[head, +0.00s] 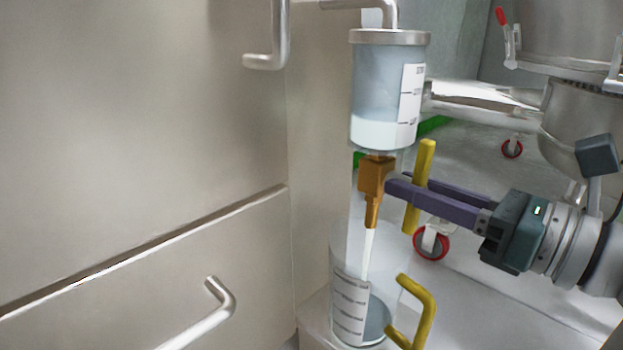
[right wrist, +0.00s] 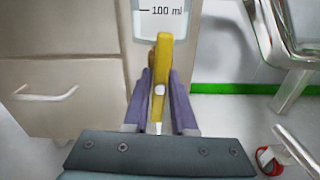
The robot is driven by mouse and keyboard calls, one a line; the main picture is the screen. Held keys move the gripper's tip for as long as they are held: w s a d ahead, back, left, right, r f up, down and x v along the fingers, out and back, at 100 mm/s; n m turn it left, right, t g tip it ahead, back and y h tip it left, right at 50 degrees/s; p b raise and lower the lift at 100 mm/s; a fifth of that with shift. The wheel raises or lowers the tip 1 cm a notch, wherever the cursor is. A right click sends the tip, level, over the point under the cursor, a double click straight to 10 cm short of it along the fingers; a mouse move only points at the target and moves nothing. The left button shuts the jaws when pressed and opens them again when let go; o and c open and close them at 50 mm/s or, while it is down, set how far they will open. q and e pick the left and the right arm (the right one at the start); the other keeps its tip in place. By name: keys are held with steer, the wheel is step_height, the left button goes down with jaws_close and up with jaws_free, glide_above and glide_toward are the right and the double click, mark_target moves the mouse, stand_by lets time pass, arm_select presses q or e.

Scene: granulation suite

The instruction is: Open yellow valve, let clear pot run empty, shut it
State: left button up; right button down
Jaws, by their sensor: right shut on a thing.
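The clear pot (head: 380,80) hangs upright under a metal lid, with a pale layer in its lower part. Below it is the brass-coloured valve body (head: 375,173) with its yellow handle (head: 425,155) standing nearly upright, in line with the spout. A whitish stream (head: 369,250) runs from the spout into a clear jug (head: 350,305) with a yellow grip. My right gripper (head: 399,184) is shut on the yellow handle, its purple fingers either side. The right wrist view shows the handle (right wrist: 162,55) between the fingers, under the pot's 100 ml mark. My left gripper is out of view.
Beige cabinet fronts (head: 140,130) with metal bar handles fill the left, close to the jug. At the right stand a steel vessel (head: 575,120) and a frame with a red castor (head: 431,244). The pale floor at lower right is clear.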

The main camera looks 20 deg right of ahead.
stand_by(0.3)
steer(key=c, duration=0.7)
jaws_free()
steer(key=p+v, duration=0.3)
steer(key=v, duration=0.7)
